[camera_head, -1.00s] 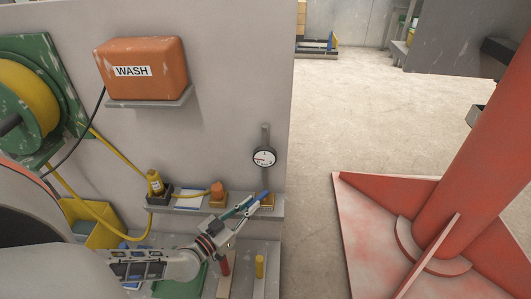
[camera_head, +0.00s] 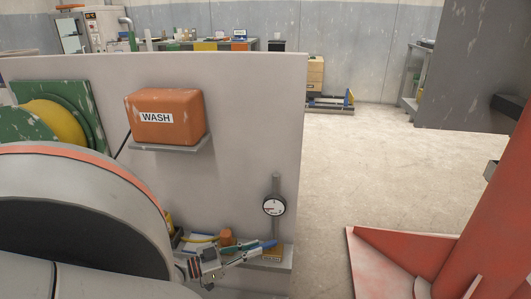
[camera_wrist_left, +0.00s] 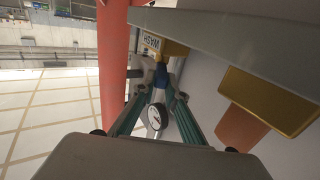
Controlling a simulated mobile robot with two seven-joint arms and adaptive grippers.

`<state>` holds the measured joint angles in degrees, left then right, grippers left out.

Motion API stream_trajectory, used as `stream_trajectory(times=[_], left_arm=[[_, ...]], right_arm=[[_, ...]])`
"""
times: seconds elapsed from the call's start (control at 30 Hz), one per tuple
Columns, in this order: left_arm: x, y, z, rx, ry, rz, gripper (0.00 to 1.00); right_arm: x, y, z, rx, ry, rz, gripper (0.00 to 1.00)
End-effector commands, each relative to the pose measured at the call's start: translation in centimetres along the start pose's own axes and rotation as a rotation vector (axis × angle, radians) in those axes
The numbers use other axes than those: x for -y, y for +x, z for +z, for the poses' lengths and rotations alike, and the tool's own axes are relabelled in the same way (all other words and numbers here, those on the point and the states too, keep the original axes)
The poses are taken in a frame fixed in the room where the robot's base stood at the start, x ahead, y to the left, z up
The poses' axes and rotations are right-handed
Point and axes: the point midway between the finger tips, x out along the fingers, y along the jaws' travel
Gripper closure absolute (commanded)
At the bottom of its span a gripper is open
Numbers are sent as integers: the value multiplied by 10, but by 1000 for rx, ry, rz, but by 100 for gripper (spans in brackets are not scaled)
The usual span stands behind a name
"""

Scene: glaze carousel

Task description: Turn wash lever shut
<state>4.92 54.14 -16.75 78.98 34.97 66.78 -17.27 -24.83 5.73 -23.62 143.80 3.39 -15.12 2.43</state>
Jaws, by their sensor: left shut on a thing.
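The wash lever (camera_head: 266,244) is a blue handle at the right end of the wall shelf, by a yellow block labelled WASH (camera_head: 272,254). In the left wrist view the blue lever (camera_wrist_left: 160,76) sits at the fingertips, below the WASH label (camera_wrist_left: 152,42). My left gripper (camera_head: 246,249) reaches in from the left and is shut on the lever; it also shows in the left wrist view (camera_wrist_left: 164,92). The fingers partly hide the handle, and I cannot tell the lever's exact angle. My right gripper is not in view.
A round gauge (camera_head: 274,206) hangs on the panel just above the lever. An orange knob (camera_head: 226,237) stands on the shelf left of it. The orange WASH tank (camera_head: 165,118) is higher up. A red column (camera_head: 486,240) stands right, with open floor (camera_head: 340,170) between.

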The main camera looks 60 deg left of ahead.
Motion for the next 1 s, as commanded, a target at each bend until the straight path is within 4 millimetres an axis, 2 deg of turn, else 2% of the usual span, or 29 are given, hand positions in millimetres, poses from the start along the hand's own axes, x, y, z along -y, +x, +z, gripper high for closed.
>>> stream_trajectory(times=[0.17,0.53,0.57,0.6,0.63,1.0], left_arm=[[5,-7,2,4,1,7,100],[6,-8,2,3,0,7,100],[6,-8,1,3,0,7,85],[6,-8,1,3,0,7,75],[6,-8,1,3,0,7,71],[6,-9,1,1,0,6,71]], right_arm=[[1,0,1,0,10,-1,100],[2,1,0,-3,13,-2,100],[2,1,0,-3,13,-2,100],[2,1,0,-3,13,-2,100],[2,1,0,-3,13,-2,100],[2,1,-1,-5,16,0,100]])
